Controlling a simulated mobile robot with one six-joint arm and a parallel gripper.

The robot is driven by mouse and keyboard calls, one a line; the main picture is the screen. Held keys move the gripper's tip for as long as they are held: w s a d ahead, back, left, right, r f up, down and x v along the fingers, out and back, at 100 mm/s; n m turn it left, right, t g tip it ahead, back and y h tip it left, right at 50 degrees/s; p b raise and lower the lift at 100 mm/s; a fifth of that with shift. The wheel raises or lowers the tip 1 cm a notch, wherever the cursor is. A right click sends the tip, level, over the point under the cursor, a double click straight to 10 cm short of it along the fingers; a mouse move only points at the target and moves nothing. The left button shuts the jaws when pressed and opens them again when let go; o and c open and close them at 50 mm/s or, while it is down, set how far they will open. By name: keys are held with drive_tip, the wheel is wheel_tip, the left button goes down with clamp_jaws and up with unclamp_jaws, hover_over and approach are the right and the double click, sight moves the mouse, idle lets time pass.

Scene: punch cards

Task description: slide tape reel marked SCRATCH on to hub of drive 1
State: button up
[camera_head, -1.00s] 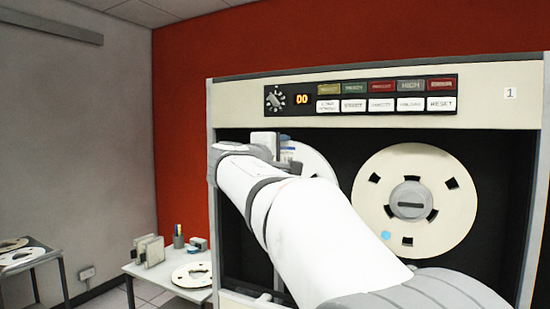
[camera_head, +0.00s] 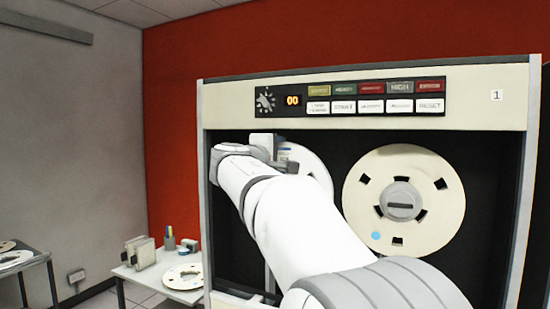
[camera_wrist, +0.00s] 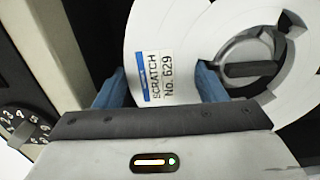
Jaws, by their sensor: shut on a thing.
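The SCRATCH reel (camera_wrist: 185,30) is a white tape reel with a label reading SCRATCH No. 629. My gripper (camera_wrist: 160,88) is shut on its rim, with blue fingertips on either side of the label. A grey hub (camera_wrist: 246,66) with a dark bar shows within the reel's centre opening; I cannot tell how far the reel sits on it. In the head view, part of the reel (camera_head: 308,163) shows behind my arm at the left of drive 1 (camera_head: 365,92), marked 1. My arm hides that hub there.
A second cream reel (camera_head: 367,220) sits on the right hub of the drive, close to my arm. A control panel (camera_head: 350,97) runs above; its knob (camera_wrist: 18,125) is near my gripper. A small table (camera_head: 155,285) with a reel stands at the left.

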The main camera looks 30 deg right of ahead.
drive_tip(key=shift+x, duration=1.5)
drive_tip(key=o, duration=1.5)
drive_tip(key=shift+c, duration=1.3)
drive_tip(key=shift+b+v, duration=0.95)
drive_tip(key=shift+v, duration=1.1)
drive_tip(key=b+v, duration=0.2)
drive_tip(key=v, duration=0.4)
